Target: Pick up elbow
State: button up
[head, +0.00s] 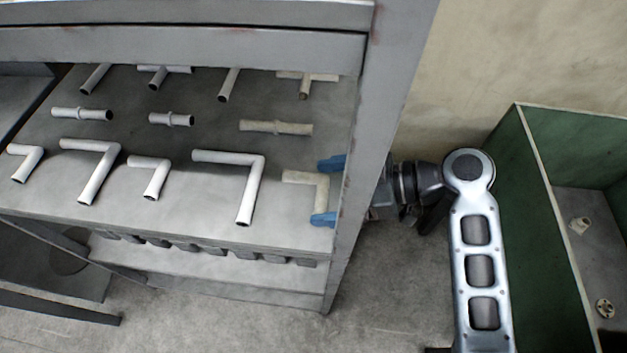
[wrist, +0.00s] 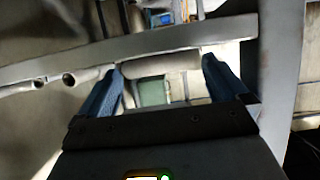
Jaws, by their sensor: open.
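A beige elbow pipe (head: 303,177) lies at the right end of the front row on the grey shelf (head: 180,225), near the post. My gripper (head: 328,191) reaches in from the right past the post. Its blue fingers are open, one on the far side and one on the near side of the elbow's right end. In the wrist view my gripper (wrist: 163,76) has a pale pipe section (wrist: 160,63), seemingly the elbow, across the space between its fingertips. I cannot tell whether either finger touches it.
Several white elbows, such as one (head: 235,160) to the left, share the front row. Straight pipes (head: 276,128) and tees (head: 305,80) lie behind. The metal post (head: 372,150) stands close to my gripper. A green bin (head: 545,230) is at the right.

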jog(key=shift+c, duration=0.5)
jog(key=c, duration=0.7)
